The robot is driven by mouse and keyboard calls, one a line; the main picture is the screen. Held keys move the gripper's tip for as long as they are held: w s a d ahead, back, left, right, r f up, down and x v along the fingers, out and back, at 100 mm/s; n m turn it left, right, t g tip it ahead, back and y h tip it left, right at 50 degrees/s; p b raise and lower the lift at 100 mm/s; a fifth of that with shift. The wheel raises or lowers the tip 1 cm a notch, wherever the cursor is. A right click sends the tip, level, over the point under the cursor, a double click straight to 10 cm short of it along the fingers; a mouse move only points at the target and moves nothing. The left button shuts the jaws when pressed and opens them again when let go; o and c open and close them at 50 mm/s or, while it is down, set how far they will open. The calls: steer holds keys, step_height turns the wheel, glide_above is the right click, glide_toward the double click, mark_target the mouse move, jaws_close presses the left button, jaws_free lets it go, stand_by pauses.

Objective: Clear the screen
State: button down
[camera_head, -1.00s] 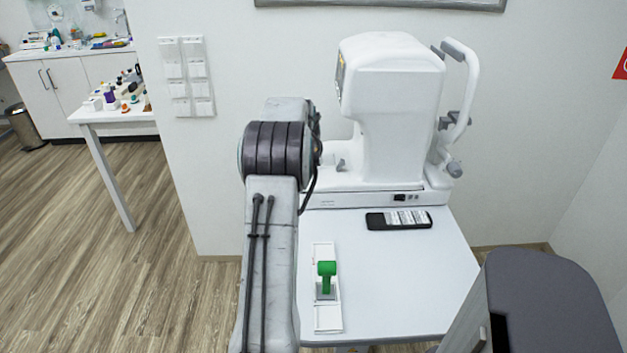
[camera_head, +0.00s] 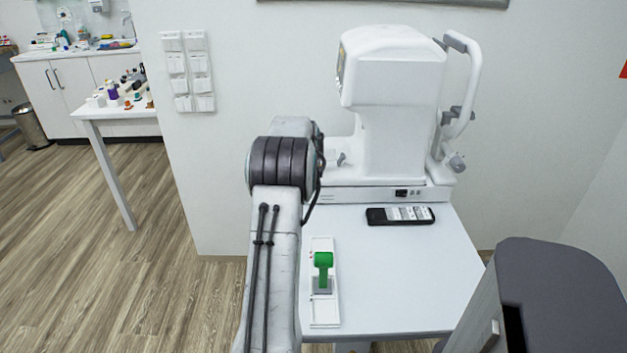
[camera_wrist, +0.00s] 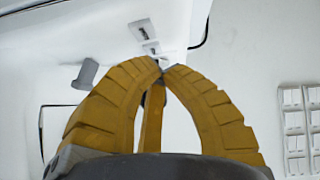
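The white eye-test machine (camera_head: 395,100) stands at the back of the small white table. Its screen (camera_head: 341,72) shows only as a narrow dark strip on the left side of the machine's head, seen almost edge-on. In the wrist view, white machine housing (camera_wrist: 85,35) with a grey knob (camera_wrist: 84,73) fills the upper left. My gripper (camera_wrist: 165,69) has yellow ribbed fingers whose tips come together, with nothing visible held between them. Small labelled buttons or stickers (camera_wrist: 141,30) show just beyond the tips; contact cannot be told. My arm hides the gripper in the head view.
A black remote-like device (camera_head: 400,216) lies on the table (camera_head: 420,280) before the machine. A white slide with a green handle (camera_head: 323,270) lies near the front left. A grey chair (camera_head: 560,295) stands at right. Wall holders (camera_head: 188,70) hang at left; the floor there is open.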

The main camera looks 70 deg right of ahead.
steer(key=shift+f, duration=0.5)
steer(key=shift+s+f+b, duration=0.1)
steer(key=shift+f+b, duration=0.7)
steer(key=shift+b, duration=0.05)
stand_by(2.1)
steer(key=shift+r, duration=0.15)
steer(key=shift+r+p, duration=0.55)
steer(key=shift+r, duration=0.1)
steer(key=shift+w+r+p, duration=0.2)
steer(key=shift+r+p, duration=0.7)
steer(key=shift+r, duration=0.4)
steer(key=shift+w+r+p, duration=0.2)
steer(key=shift+r+p, duration=0.65)
steer(key=shift+r, duration=0.4)
steer(key=shift+a, duration=0.1)
steer(key=shift+f, duration=0.1)
